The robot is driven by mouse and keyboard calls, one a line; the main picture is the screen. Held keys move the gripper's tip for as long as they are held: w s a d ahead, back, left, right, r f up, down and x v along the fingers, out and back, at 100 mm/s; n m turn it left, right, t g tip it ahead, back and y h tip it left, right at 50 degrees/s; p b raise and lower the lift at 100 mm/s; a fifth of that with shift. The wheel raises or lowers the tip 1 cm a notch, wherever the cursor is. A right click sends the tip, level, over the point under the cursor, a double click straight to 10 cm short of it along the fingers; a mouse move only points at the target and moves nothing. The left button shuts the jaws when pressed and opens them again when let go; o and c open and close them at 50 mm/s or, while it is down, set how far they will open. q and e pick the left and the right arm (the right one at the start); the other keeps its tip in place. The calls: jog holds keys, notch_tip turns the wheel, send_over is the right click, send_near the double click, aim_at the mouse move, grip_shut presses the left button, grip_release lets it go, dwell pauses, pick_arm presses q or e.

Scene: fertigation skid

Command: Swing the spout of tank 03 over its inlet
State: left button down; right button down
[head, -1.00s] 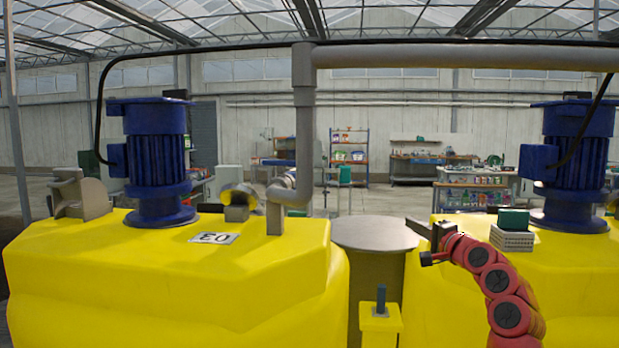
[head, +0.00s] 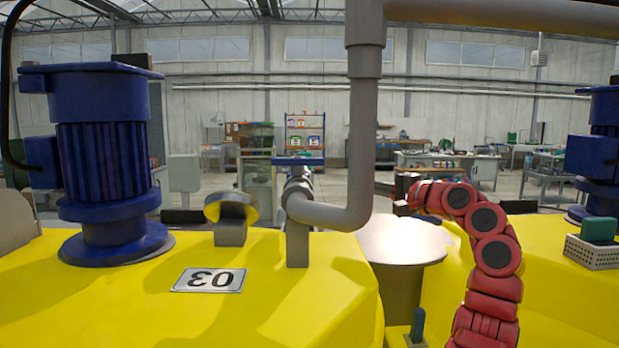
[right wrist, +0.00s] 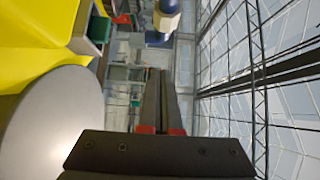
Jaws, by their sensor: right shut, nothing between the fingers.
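Tank 03 (head: 310,295) is the yellow tank in the head view, with an upside-down "03" plate (head: 210,280) on top. A grey pipe (head: 362,130) comes down above it and bends left at its lower end (head: 325,213), meeting a fitting with a blue handle (head: 298,161) on a grey post. Left of it stands a short grey fitting with a yellowish round face (head: 230,210). I cannot tell which part is the inlet. My right gripper (head: 402,190) is shut and empty, right of the pipe and apart from it; its fingers show in the right wrist view (right wrist: 161,85). My left gripper is out of view.
A blue motor (head: 105,165) stands on tank 03 at the left. A round grey top (head: 405,240) lies between the tanks, below my right gripper. On the right tank are a white basket (head: 594,250) with a green block and another blue motor (head: 598,150).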

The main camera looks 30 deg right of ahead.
jog(key=w+a+p, duration=0.4)
jog(key=w+p, duration=0.3)
jog(key=w, duration=0.4)
jog(key=shift+a+r, duration=0.2)
jog(key=shift+a, duration=0.15)
jog(key=shift+w+a+b, duration=0.45)
jog(key=shift+a+b, duration=0.05)
jog(key=shift+b, duration=0.7)
